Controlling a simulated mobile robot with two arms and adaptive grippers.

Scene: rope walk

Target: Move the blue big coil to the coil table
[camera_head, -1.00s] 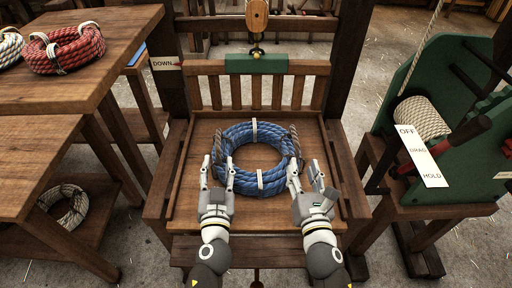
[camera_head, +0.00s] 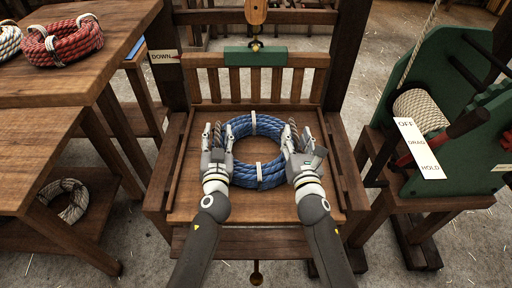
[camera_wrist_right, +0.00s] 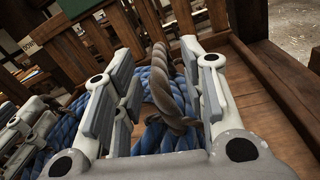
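The blue big coil (camera_head: 258,125) lies flat on a wooden platform (camera_head: 250,205) with a slatted back. White ties and two brown rope handles show on it. My left gripper (camera_head: 217,134) is at the coil's left handle, its fingers apart on either side of it. My right gripper (camera_head: 293,137) is at the right handle. In the right wrist view the brown handle (camera_wrist_right: 172,90) stands between its open fingers, beside the blue strands. Two wooden tables stand at the left: a higher one (camera_head: 90,75) and a lower bare one (camera_head: 40,140). I cannot tell which is the coil table.
A red coil (camera_head: 62,42) and a white-blue coil (camera_head: 8,42) lie on the higher table. A pale coil (camera_head: 66,200) lies on a low shelf. A pulley hook (camera_head: 256,42) hangs behind the platform. A green winch with a lever (camera_head: 455,130) stands at the right.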

